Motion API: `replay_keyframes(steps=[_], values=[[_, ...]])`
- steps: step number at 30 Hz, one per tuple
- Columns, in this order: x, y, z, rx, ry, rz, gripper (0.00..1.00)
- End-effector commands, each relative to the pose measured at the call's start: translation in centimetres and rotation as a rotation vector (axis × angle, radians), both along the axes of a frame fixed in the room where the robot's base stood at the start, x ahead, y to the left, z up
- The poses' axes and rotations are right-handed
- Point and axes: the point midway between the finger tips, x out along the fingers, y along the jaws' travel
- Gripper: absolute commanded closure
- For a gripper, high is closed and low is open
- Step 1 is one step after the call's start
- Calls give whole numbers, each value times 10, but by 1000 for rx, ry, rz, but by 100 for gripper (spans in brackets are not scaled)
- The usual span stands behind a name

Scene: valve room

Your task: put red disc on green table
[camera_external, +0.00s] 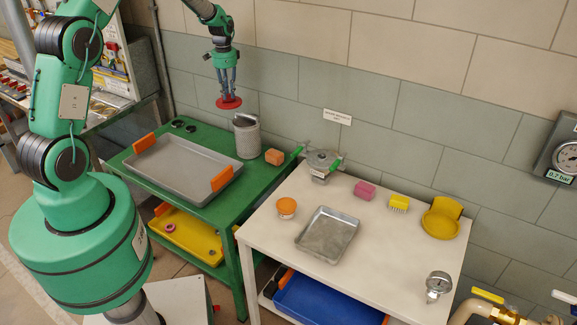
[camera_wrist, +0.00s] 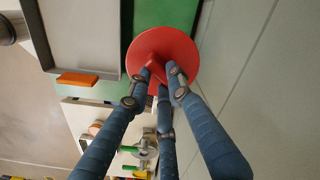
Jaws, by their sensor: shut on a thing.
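The red disc (camera_external: 229,102) is held in the air in the external view, above the back right part of the green table (camera_external: 186,209). My gripper (camera_external: 228,95) is shut on the disc from above, with the disc lying roughly flat under the fingertips. In the wrist view the red disc (camera_wrist: 180,48) shows with a raised middle part between the fingers of my gripper (camera_wrist: 160,72). Part of the green table (camera_wrist: 163,14) shows behind it. The disc appears clear of the table surface.
The white table (camera_external: 279,240) to the right holds several items. The tiled wall (camera_external: 300,80) is close behind.

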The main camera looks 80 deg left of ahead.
Motion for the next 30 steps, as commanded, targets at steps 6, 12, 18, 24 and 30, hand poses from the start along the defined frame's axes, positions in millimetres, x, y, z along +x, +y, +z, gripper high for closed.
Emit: replay_keyframes(steps=[6, 12, 18, 24, 30], values=[[-36, 35, 1, 1, -1, 120, 100], [-45, 46, -42, -1, 1, 206, 100], [-40, 45, -85, 1, 0, 250, 100], [-37, 43, -115, 2, -1, 282, 100], [-36, 42, -120, 3, 0, 290, 100]])
